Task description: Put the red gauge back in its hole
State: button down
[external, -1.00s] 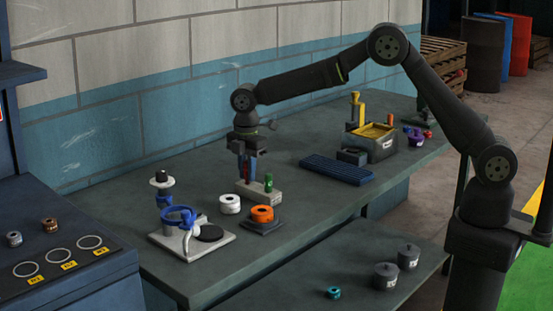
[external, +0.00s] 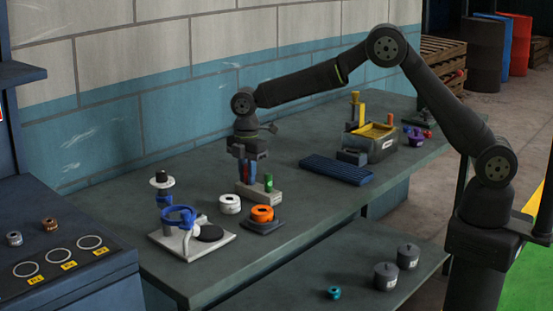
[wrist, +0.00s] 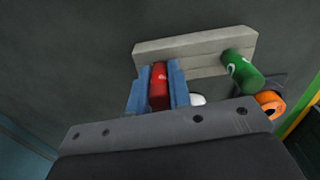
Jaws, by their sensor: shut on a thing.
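My gripper (external: 246,182) is shut on the red gauge (wrist: 159,85), its blue fingers (wrist: 178,84) on either side of it. In the external view only a thin strip of red shows between the fingers. The gauge is roughly upright at the left part of a pale block (external: 265,196). The block also shows in the wrist view (wrist: 205,45), with a green gauge (wrist: 243,72) standing in its other end. The green gauge also shows in the external view (external: 268,182). The hole is hidden, and I cannot tell whether the red gauge's tip is in it.
A white ring (external: 230,203) and an orange ring on a dark base (external: 262,213) stand close in front of the block. A white-based fixture with a blue ring (external: 180,215) is at the left. A blue ribbed mat (external: 337,170) and grey bin (external: 383,145) lie right.

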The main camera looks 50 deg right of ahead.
jog(key=c, duration=1.2)
grip_release()
jog(key=shift+c, duration=0.2)
notch_tip(320, 180, up, 17)
jog(key=shift+r, duration=0.2)
notch_tip(320, 180, down, 17)
jog(key=shift+f, duration=0.2)
notch_tip(320, 180, up, 17)
jog(key=shift+r, duration=0.2)
dwell(0.4)
